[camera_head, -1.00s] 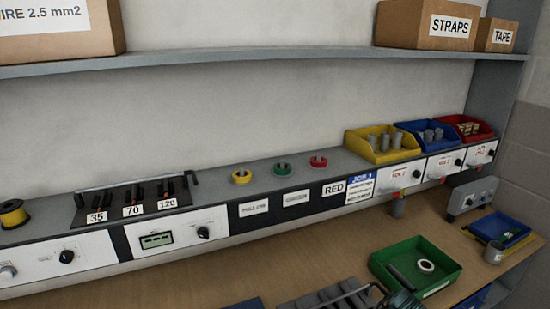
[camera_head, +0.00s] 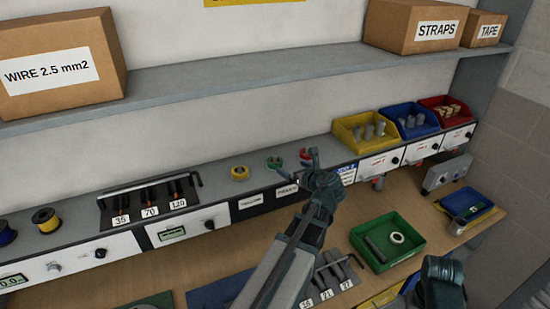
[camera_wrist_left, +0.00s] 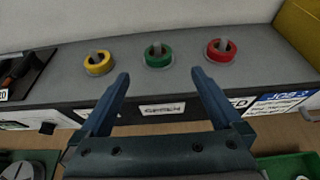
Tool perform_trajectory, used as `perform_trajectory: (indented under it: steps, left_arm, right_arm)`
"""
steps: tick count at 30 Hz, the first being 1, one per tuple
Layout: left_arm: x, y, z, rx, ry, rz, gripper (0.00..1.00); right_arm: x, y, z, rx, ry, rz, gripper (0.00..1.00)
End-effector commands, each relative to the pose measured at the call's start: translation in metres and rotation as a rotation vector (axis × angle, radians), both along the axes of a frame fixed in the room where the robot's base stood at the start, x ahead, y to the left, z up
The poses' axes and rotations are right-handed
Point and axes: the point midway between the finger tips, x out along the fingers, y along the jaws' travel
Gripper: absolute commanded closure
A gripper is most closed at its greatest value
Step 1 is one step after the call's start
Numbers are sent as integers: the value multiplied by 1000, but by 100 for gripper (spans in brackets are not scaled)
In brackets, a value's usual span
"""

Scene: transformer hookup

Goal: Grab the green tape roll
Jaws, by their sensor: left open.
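The green tape roll (camera_head: 274,163) lies on the grey ledge, between the yellow tape roll (camera_head: 239,173) and the red tape roll (camera_head: 305,155). In the left wrist view, the green roll (camera_wrist_left: 158,57) sits around a short peg, centred beyond the fingertips. My left gripper (camera_wrist_left: 160,76) is open and empty, its fingers spread either side of the roll's line and apart from it. In the head view, my left gripper (camera_head: 296,166) reaches up to the ledge and partly covers the red roll. My right gripper (camera_head: 442,280) shows at bottom right; its fingers are not clear.
The tool rack (camera_head: 150,200) stands left of the rolls. Yellow (camera_head: 345,133), blue and red bins stand to the right. A shelf (camera_head: 230,78) with cardboard boxes overhangs behind. A green tray (camera_head: 412,250) lies on the bench below.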

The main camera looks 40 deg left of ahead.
Motion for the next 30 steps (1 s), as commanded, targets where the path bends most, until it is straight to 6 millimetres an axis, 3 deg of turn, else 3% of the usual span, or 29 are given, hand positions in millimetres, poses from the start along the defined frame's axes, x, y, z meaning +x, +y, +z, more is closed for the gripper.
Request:
perform_trajectory:
  steps: [4,15,30]
  left_arm:
    - [6,10,-8,-2,-1,3,0]
    - [33,62,-33,-4,-1,3,0]
    - [39,80,-43,-4,-2,4,0]
  right_arm:
    - [0,0,-8,0,0,0,50]
    - [0,0,-32,1,-2,-3,50]
    - [0,0,-42,1,-2,-4,50]
